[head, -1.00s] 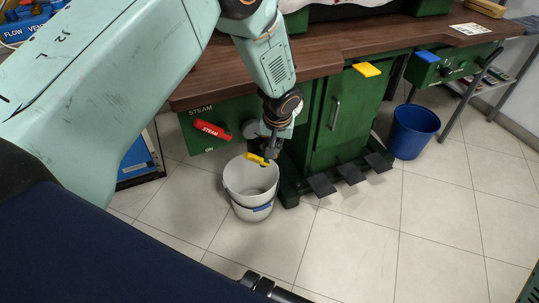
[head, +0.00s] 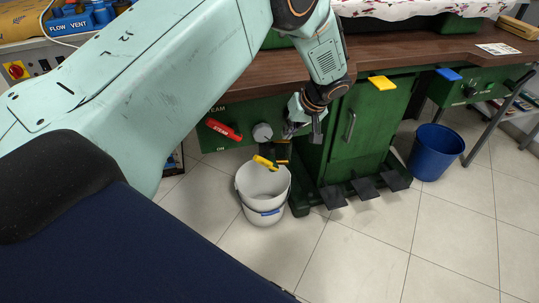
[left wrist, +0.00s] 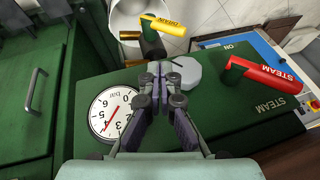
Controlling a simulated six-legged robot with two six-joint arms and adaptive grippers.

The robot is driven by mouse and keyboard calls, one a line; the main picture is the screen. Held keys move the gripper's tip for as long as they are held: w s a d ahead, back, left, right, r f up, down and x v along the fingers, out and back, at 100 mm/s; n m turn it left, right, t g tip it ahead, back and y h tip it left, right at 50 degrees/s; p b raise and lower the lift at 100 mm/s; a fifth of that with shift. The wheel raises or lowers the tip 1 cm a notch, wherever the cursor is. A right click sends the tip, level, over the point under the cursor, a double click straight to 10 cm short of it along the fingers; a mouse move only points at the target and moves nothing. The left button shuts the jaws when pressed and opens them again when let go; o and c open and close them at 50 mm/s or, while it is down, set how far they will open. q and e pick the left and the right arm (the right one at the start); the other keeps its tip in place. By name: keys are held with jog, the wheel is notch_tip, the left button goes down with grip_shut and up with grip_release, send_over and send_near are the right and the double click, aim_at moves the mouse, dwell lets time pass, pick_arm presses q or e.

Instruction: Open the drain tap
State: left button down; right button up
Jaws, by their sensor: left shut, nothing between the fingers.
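The drain tap's yellow handle (head: 265,162) shows above the white bucket (head: 250,190) in the head view. In the left wrist view the handle (left wrist: 166,25) reads DRAIN and lies sideways on a black tap body (left wrist: 152,47), with a brass spout (left wrist: 130,35) beside it. My left gripper (head: 303,130) is up and to the right of the handle in the head view, apart from it. In the left wrist view its fingers (left wrist: 158,72) are shut and empty, short of the tap. My right gripper is not seen.
A red STEAM handle (head: 224,130) and a grey round knob (head: 262,132) sit on the green panel near the tap. A pressure gauge (left wrist: 112,112) is left of my fingers. A blue bin (head: 436,152) and black pedals (head: 364,188) stand right. Open floor lies in front.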

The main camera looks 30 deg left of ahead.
pick_arm(q)
jog(key=shift+d+r, duration=0.1)
jog(key=shift+d, duration=0.05)
jog(key=b, duration=0.4)
send_over(263, 159)
jog(key=w+d, duration=0.2)
jog(key=d, duration=0.2)
notch_tip(263, 159, down, 10)
jog(key=shift+s+a+r, duration=0.1)
jog(key=shift+s+a+f+b, duration=0.55)
jog(key=shift+a+f, duration=0.15)
jog(key=shift+s+a+f, duration=0.25)
jog(key=shift+a+f, duration=0.1)
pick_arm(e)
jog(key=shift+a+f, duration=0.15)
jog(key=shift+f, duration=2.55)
pick_arm(q)
jog(key=shift+a, duration=0.2)
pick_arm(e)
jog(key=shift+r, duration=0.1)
pick_arm(q)
jog(key=shift+s+d, duration=0.1)
jog(key=shift+s, duration=0.05)
jog(key=shift+t, duration=0.3)
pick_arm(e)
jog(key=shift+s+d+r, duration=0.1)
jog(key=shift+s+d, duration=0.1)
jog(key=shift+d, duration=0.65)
